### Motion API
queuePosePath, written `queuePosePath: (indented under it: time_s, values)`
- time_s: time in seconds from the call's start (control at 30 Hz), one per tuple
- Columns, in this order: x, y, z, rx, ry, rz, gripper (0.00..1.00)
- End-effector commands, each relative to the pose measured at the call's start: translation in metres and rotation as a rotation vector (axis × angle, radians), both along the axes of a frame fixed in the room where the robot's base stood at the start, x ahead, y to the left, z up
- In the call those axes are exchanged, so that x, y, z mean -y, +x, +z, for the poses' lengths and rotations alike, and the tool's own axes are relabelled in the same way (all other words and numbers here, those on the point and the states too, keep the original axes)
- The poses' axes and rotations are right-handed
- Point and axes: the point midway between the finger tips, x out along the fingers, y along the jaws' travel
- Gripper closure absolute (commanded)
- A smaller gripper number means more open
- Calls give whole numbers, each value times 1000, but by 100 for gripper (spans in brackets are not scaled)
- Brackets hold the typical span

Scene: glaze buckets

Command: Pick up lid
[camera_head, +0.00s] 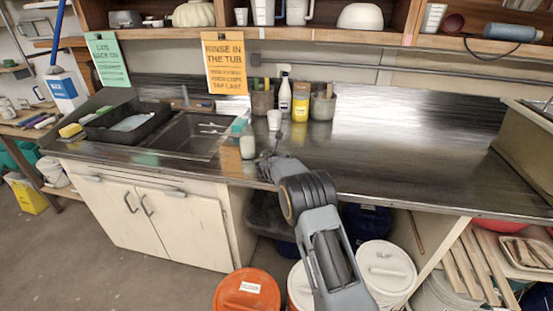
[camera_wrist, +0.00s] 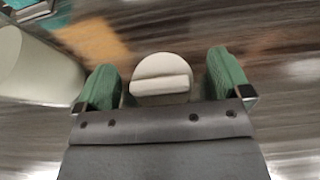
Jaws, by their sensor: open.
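The lid (camera_wrist: 158,66) is small, round and off-white with a raised bar handle across it. In the wrist view it lies between the two green finger pads of my gripper (camera_wrist: 165,84), with a gap on each side. My gripper (camera_head: 266,163) is open, low over the metal counter near its front edge in the head view. I cannot make out the lid clearly in the head view, where my gripper is in the way. A pale jar (camera_head: 248,147) stands just left of my gripper; a large pale rounded vessel (camera_wrist: 35,72) fills the left of the wrist view.
A white cup (camera_head: 274,120) stands behind my gripper. Farther back are a white bottle (camera_head: 285,94), a yellow jar (camera_head: 300,107) and tool crocks. The sink (camera_head: 190,134) is to the left. The counter (camera_head: 400,140) is clear on the right. Lidded buckets (camera_head: 386,268) stand below.

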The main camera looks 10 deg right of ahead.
Motion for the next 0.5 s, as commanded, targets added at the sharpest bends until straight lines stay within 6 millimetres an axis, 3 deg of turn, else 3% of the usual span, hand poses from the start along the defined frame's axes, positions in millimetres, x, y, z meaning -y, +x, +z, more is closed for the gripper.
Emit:
queuePosePath:
  time_s: [0.2, 0.5]
  values:
    - [0, 0, 0, 0, 0, 0, 4]
    - [0, 0, 0, 0, 0, 0, 33]
